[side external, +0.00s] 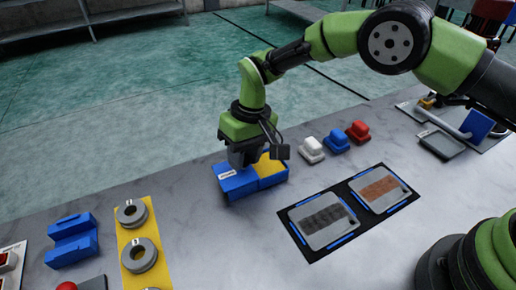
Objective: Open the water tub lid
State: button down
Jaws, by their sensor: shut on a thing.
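The water tub (236,190) is a blue box on the grey table, near the middle of the side external view. A blue lid (228,175) with a small white label covers its left part. The right part is open and shows a yellow filling (268,166). My gripper (240,162) points down over the lid from above and is shut on it. The fingertips and the grasped part are small and partly hidden by the gripper body. I cannot tell whether the lid is raised from the rim; it looks level.
White (311,150), blue (336,141) and red (359,131) handled blocks stand right of the tub. A black mat (310,253) holds two plates in front of them. A yellow strip (127,217) with grey rings and a blue holder (73,241) lie left. Bare table lies between.

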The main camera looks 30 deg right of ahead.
jog(key=c, duration=0.8)
grip_release()
jog(key=shift+r, duration=0.15)
jog(key=r, duration=0.3)
jog(key=d+r, duration=0.1)
jog(key=r, duration=0.5)
jog(key=shift+w+d+r, duration=0.2)
jog(key=shift+d+r, duration=0.05)
jog(key=shift+d, duration=0.15)
jog(key=s+d+r+m+t, duration=0.2)
jog(key=s+d+r, duration=0.25)
jog(key=r, duration=0.35)
jog(key=s+d+r+m+t, duration=0.1)
jog(key=s+d+r+t, duration=0.1)
jog(key=s+d+r, duration=0.5)
jog(key=s+d+m+t, duration=0.1)
jog(key=s, duration=0.3)
jog(key=s+d+m+t, duration=0.1)
jog(key=s+d, duration=0.1)
jog(key=s, duration=0.2)
jog(key=s+d+r+m+t, duration=0.1)
jog(key=s+d, duration=0.1)
jog(key=s, duration=0.3)
jog(key=shift+d+r+t, duration=0.1)
jog(key=shift+d+t, duration=0.05)
jog(key=shift+t, duration=0.15)
